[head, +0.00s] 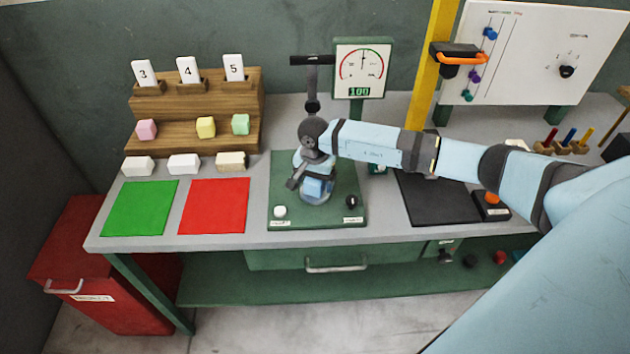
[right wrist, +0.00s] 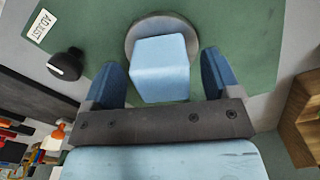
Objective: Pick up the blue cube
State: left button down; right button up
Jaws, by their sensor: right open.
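The blue cube (head: 314,190) sits on a round grey plate on the green base (head: 340,216) of the gauge stand. It also shows in the right wrist view (right wrist: 160,68). My right gripper (head: 310,182) is open over the plate, reaching down from above. In the right wrist view its two dark blue fingers (right wrist: 162,84) stand at the left and right of the cube, with a visible gap on each side. The gripper hides part of the cube in the head view. My left gripper is not in view.
A gauge (head: 362,66) reading 100 stands behind the base. A white knob (head: 280,211) and a black knob (head: 352,201) sit at its front corners. Green (head: 140,209) and red (head: 213,206) mats lie left, below a wooden stepped rack (head: 190,143) with coloured blocks. A black mat (head: 437,200) lies right.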

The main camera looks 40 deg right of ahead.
jog(key=shift+f, duration=0.75)
jog(key=c, duration=1.1)
jog(key=shift+r, duration=0.1)
